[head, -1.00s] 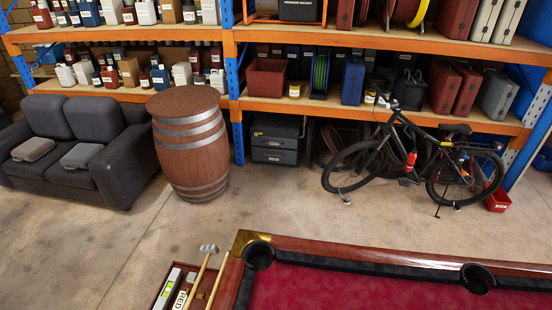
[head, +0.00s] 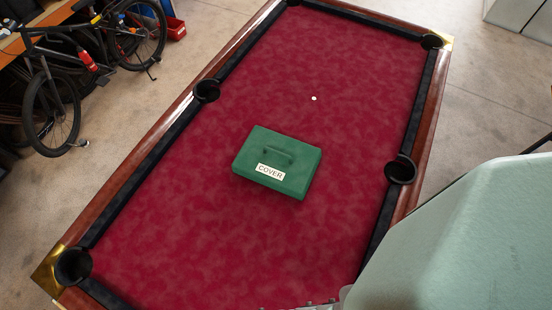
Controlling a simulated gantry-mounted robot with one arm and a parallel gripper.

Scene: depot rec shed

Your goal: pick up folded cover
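The folded cover (head: 300,163) is a green block with a raised handle on top and a white label reading COVER on its front side. It lies flat on the red cloth of the pool table (head: 200,230), near the middle of the bed. Nothing touches it from above. A large pale green part at the lower right looks like my own body or arm and hides that corner of the table.
A small white ball (head: 314,98) lies on the cloth beyond the cover. Raised wooden rails and black pockets (head: 400,170) edge the table. A bicycle (head: 75,75) stands at the upper left. The cloth around the cover is clear.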

